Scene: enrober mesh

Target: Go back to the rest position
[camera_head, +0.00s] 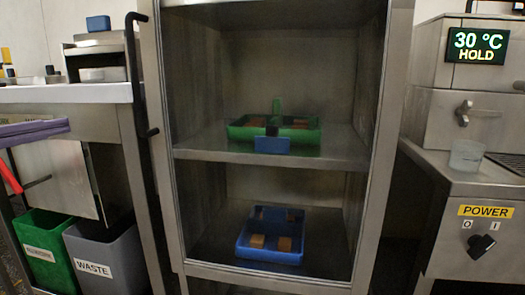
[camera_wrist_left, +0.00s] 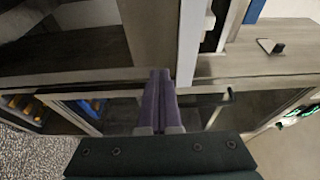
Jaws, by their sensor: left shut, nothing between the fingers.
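My left gripper (camera_head: 66,125) comes in at the left edge of the head view, with its purple fingers pointing right in front of the metal counter. In the left wrist view its two purple fingers (camera_wrist_left: 160,80) lie together, shut, with nothing between them. The fingers appear over cabinet frames and shelves in that view; I cannot tell whether they touch anything. My right gripper is in neither view.
An open steel cabinet (camera_head: 265,158) holds a green tray (camera_head: 245,131) above and a blue tray (camera_head: 270,256) below, both with brown blocks. Left are a counter (camera_head: 100,94), a green bin (camera_head: 45,250) and a grey waste bin (camera_head: 105,262). Right is a machine (camera_head: 430,115) with a cup (camera_head: 466,155).

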